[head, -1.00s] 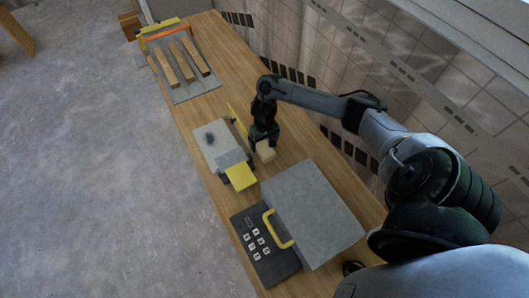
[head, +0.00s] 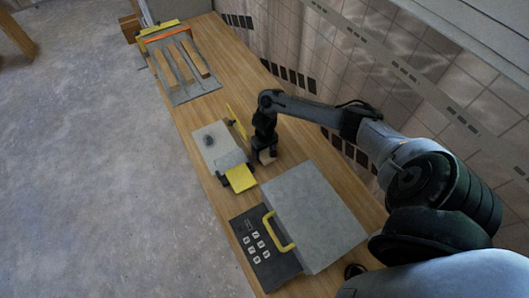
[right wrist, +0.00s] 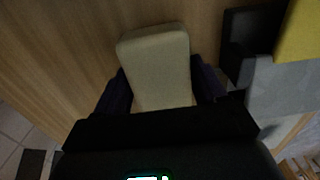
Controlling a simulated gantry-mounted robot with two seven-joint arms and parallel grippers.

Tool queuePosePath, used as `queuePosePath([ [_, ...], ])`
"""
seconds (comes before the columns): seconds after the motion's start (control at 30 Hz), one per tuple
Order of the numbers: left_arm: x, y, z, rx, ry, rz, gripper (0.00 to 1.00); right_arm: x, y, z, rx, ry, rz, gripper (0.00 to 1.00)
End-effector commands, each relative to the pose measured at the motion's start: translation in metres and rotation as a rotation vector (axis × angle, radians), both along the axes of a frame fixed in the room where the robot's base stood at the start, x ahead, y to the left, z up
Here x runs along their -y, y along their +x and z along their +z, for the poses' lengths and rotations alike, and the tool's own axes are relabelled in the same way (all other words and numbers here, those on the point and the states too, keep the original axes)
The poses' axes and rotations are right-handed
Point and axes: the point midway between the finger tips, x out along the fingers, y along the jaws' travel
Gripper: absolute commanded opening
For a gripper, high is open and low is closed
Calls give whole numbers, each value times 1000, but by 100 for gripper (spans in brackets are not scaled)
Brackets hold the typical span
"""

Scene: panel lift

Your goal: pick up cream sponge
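The cream sponge (head: 267,157) is a small pale block on the wooden table, between the grey board and the large grey box. My right gripper (head: 264,152) is down over it and hides part of it in the head view. In the right wrist view the sponge (right wrist: 155,65) lies between the two dark fingers of my right gripper (right wrist: 160,70), one finger on each side. The fingers look open around it, with little room at the sides; firm contact does not show. My left gripper is not in view.
A grey board with a yellow block (head: 240,178) is left of the sponge. A large grey box (head: 313,215) with a yellow handle and a dark keypad panel (head: 262,246) stand nearer. A grey mat with several wooden strips (head: 182,65) lies at the far end.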

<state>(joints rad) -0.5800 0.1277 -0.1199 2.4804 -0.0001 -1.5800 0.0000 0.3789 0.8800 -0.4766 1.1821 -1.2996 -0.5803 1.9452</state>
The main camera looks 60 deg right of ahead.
Motion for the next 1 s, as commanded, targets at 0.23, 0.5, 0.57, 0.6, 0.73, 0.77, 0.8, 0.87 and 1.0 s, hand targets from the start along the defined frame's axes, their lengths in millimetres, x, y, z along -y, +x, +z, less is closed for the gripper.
queuePosePath([
  [0.23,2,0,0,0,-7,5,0,0,0,0,0,0,0,41],
  [0.5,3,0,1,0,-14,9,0,0,0,3,0,0,0,40],
  [0.57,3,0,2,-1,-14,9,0,0,0,5,0,0,0,40],
  [0.6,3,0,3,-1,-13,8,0,0,0,7,0,0,0,40],
  [0.73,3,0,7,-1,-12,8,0,0,1,20,1,0,1,40],
  [0.77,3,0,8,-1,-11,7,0,0,1,23,2,-1,1,40],
  [0.8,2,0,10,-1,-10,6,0,0,1,30,1,-1,1,40],
  [0.87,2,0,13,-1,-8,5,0,1,1,41,4,-1,1,40],
  [1.0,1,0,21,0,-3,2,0,9,-25,57,-4,-5,3,40],
])
